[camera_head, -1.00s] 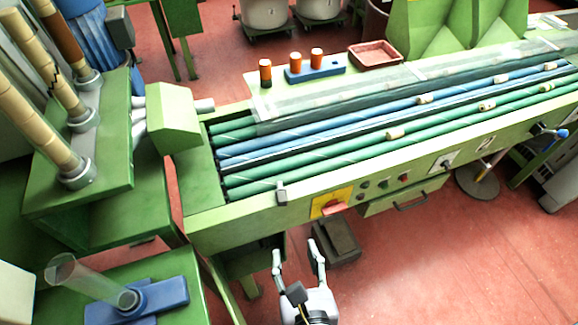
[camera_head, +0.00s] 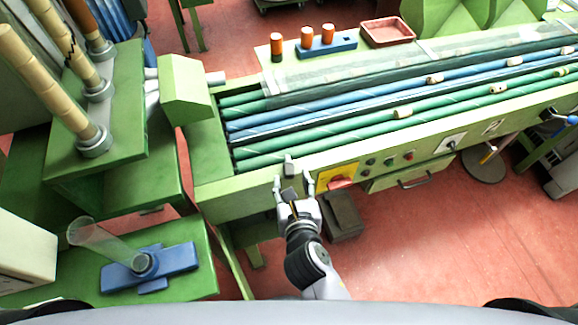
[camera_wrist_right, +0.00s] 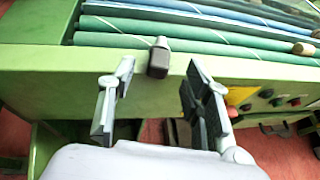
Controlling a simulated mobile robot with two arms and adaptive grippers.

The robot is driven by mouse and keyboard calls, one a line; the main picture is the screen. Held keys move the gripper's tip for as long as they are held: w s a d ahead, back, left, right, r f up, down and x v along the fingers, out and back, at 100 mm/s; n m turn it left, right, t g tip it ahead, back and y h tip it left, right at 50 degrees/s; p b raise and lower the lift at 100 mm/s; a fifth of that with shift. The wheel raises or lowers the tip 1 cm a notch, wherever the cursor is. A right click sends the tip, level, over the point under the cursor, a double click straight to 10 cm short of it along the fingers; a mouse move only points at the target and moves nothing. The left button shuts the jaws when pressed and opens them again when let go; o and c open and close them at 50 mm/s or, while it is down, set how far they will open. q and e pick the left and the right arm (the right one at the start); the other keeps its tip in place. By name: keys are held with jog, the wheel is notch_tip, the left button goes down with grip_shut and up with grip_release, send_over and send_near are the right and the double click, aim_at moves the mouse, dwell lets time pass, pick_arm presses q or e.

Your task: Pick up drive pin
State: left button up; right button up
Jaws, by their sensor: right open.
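The drive pin (camera_head: 289,163) appears to be the small grey piece with a dark lower part on the front rim of the green machine (camera_head: 222,196). In the right wrist view the pin (camera_wrist_right: 159,58) stands upright at the rim, just beyond and between my fingertips. My right gripper (camera_head: 293,183) is open and empty, in front of the rim, with its fingers pointing at the pin. Its two fingers (camera_wrist_right: 158,82) are spread wide and do not touch the pin. My left gripper is not in view.
Green and blue rollers (camera_head: 330,147) with several corks lie behind the rim. A yellow plate with a red switch (camera_head: 340,182) and a drawer (camera_head: 410,178) are to the right. A blue fixture with a clear tube (camera_head: 150,262) stands at lower left.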

aim_at(290, 173)
jog(key=shift+x, duration=1.55)
jog(key=shift+s, duration=0.1)
jog(key=shift+c, duration=0.4)
grip_shut()
